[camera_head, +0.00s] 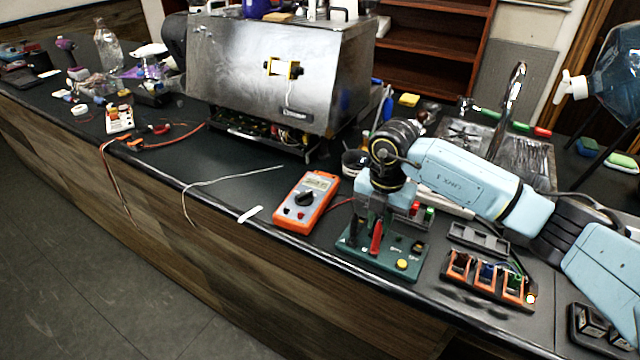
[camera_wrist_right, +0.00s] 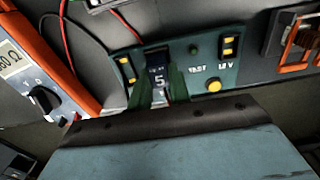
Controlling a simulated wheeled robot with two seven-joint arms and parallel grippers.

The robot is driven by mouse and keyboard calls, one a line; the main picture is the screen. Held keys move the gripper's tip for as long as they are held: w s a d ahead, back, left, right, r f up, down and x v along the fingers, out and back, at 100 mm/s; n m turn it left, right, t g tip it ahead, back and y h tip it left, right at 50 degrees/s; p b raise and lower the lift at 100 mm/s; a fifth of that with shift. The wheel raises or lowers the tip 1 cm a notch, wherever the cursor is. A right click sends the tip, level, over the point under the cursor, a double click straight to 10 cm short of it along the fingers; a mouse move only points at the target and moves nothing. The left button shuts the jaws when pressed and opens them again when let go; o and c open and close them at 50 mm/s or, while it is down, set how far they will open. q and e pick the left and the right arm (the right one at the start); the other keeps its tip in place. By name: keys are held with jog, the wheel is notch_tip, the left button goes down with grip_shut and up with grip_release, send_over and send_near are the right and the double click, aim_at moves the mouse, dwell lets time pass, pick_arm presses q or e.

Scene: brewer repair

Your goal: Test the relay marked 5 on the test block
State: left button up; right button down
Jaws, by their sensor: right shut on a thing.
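The green test block (camera_head: 345,256) lies near the counter's front edge, with a yellow button on its right part. It also shows in the right wrist view (camera_wrist_right: 207,70), with a label reading "TEST" by the button. The dark relay marked 5 (camera_wrist_right: 158,77) stands upright at the left part of the block. My right gripper (camera_head: 367,240) points down over the block and is shut on this relay, a finger on each side. Whether the relay is fully seated in the block is hidden. My left gripper is not in view.
An orange multimeter (camera_head: 305,203) lies left of the block, with a red lead near it. A rack with orange-framed slots (camera_head: 459,266) and a grey holder (camera_head: 478,239) lie to the right. The steel brewer (camera_head: 265,75) stands behind. The counter front left of the multimeter is mostly clear.

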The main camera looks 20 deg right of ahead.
jog(key=shift+r, duration=0.1)
dwell(0.5)
jog(key=shift+r+p, duration=2)
jog(key=shift+r, duration=0.4)
